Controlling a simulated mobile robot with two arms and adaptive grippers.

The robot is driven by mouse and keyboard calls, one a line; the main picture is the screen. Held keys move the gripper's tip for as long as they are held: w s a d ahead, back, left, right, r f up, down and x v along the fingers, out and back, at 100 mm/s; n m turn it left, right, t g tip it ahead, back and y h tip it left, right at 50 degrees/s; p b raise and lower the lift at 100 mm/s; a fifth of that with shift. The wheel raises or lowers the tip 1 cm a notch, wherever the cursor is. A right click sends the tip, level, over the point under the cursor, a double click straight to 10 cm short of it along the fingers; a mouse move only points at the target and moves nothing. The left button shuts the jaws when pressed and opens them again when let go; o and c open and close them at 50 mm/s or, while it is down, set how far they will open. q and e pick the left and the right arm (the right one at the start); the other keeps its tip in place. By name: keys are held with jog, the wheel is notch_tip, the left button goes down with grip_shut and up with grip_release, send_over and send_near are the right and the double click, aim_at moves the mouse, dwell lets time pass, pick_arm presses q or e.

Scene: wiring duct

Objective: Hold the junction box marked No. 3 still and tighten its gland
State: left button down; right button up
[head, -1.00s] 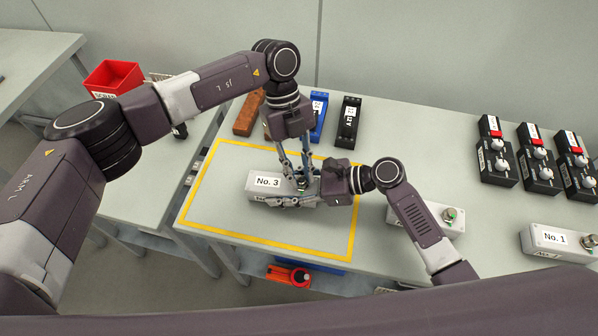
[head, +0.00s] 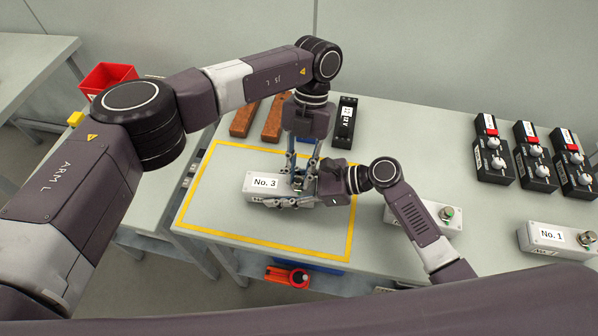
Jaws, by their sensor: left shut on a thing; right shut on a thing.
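The grey junction box marked No. 3 (head: 262,192) lies inside the yellow outline on the table, its label facing up. My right gripper (head: 287,200) comes in from the right and is shut on the box's right end. My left gripper (head: 298,184) points down from above and is shut on the gland at that end. The gland is mostly hidden by the fingers. Whether it is tight cannot be seen.
A box marked No. 1 (head: 546,239) and another grey box (head: 400,216) stand to the right. Black units with knobs (head: 493,160) stand at the back right. Brown blocks (head: 243,118) and a black device (head: 346,123) lie behind. A red bin (head: 106,76) is at the left.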

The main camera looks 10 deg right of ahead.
pick_arm(q)
jog(key=shift+d+r+m, duration=0.1)
jog(key=shift+m, duration=0.4)
jog(key=c, duration=2)
grip_release()
jog(key=v, duration=1.2)
jog(key=shift+s+d, duration=0.2)
